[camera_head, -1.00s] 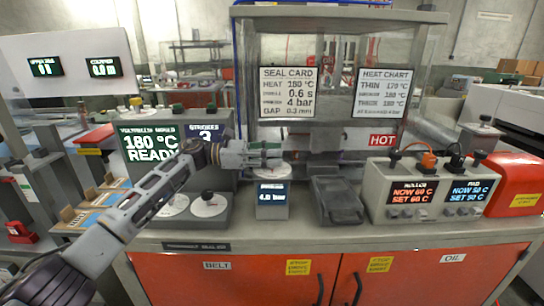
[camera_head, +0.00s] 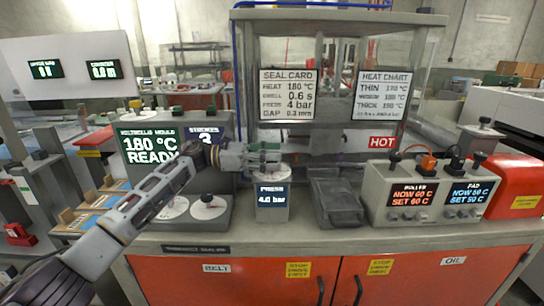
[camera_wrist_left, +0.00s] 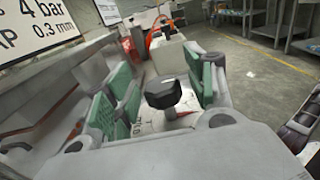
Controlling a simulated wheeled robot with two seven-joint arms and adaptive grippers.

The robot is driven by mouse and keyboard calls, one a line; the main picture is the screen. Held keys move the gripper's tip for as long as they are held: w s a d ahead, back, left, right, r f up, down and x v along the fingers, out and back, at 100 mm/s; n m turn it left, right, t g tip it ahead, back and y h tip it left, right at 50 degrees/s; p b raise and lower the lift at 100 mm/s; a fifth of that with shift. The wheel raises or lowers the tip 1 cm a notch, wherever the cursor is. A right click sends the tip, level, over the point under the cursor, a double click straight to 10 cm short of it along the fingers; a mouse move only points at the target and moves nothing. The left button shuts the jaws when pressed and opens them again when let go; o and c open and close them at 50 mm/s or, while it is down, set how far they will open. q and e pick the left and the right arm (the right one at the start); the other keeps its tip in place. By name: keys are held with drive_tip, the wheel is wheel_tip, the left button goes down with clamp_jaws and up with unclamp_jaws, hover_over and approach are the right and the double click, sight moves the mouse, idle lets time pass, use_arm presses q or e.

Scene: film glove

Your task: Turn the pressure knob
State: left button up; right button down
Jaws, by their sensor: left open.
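The pressure unit (camera_head: 272,203) is a small grey box on the bench, with a screen reading PRESS 4.0 bar and a pale dial plate on top. Its black pressure knob (camera_wrist_left: 163,94) shows in the left wrist view; in the head view my gripper hides it. My left gripper (camera_head: 266,154) reaches in from the left over the unit. Its green-padded fingers are open, one on each side of the knob in the wrist view (camera_wrist_left: 160,82). Gaps show between the pads and the knob. My right gripper is in neither view.
Left of the unit stands a control box (camera_head: 150,144) with a 180 °C READY screen and a round dial (camera_head: 208,206). A grey tray-like part (camera_head: 337,200) is close on the right, then a heater box (camera_head: 412,195). The sealing press with a HOT label (camera_head: 382,142) is behind.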

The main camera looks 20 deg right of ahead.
use_arm(q)
drive_tip(key=shift+a, duration=0.1)
drive_tip(key=v, duration=1.1)
drive_tip(key=shift+a, duration=0.35)
drive_tip(key=shift+w, duration=0.15)
